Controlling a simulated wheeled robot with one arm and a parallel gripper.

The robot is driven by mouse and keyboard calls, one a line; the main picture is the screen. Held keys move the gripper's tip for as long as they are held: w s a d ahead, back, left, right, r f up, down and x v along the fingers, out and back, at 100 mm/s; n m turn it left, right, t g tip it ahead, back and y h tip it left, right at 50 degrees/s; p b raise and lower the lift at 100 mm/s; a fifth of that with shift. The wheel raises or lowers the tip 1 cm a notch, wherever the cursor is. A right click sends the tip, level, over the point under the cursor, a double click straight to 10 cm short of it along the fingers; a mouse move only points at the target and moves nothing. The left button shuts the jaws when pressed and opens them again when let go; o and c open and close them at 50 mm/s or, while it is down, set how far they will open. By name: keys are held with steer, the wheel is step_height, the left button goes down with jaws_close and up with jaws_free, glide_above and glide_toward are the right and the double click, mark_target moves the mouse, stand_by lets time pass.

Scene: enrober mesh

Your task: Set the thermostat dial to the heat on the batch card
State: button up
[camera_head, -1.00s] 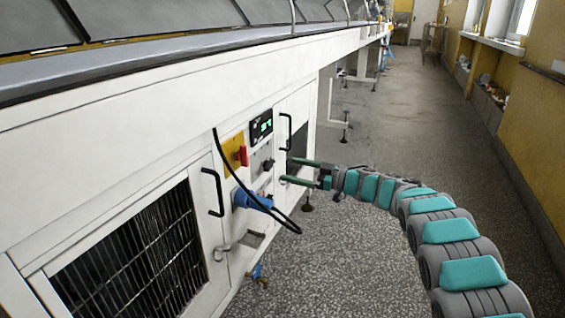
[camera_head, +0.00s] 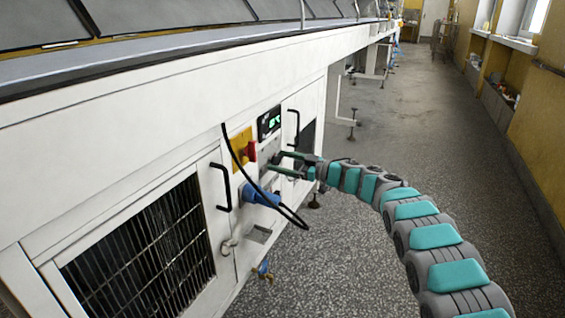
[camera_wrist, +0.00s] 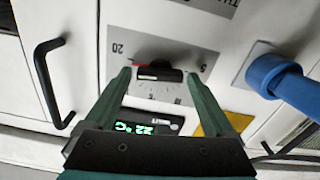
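The thermostat dial (camera_wrist: 160,75) is a black knob on a grey scale plate in the wrist view, seen upside down, with a red mark by its left end. Printed numbers 20 and 5 show at the plate's two ends. My gripper (camera_wrist: 159,77) is open, with one green finger on each side of the dial; I cannot tell whether they touch it. In the head view my gripper (camera_head: 274,161) is at the panel and mostly hides the dial. A green-lit display (camera_wrist: 140,128) shows digits and °C, apparently 22. I see no batch card.
A red switch (camera_head: 250,151) on a yellow plate and a blue plug (camera_head: 262,197) with a looping black cable (camera_head: 240,170) are close left of my gripper. Black door handles (camera_head: 220,187) stick out from the white machine. The floor aisle at right is clear.

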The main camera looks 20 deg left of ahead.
steer(key=c, duration=1.1)
steer(key=shift+c, duration=0.2)
steer(key=shift+n, duration=0.3)
steer(key=n+b, duration=0.1)
steer(key=n, duration=0.3)
steer(key=shift+s+f+n, duration=0.1)
steer(key=shift+f+n, duration=0.05)
steer(key=shift+n, duration=0.25)
steer(key=n+b, duration=0.3)
steer(key=n, duration=0.2)
steer(key=n+b, duration=0.2)
steer(key=n, duration=0.4)
steer(key=n+b, duration=0.3)
steer(key=n, duration=0.2)
steer(key=shift+s+f+n+b, duration=0.1)
steer(key=shift+f+n+b, duration=0.15)
steer(key=shift+n+b, duration=0.05)
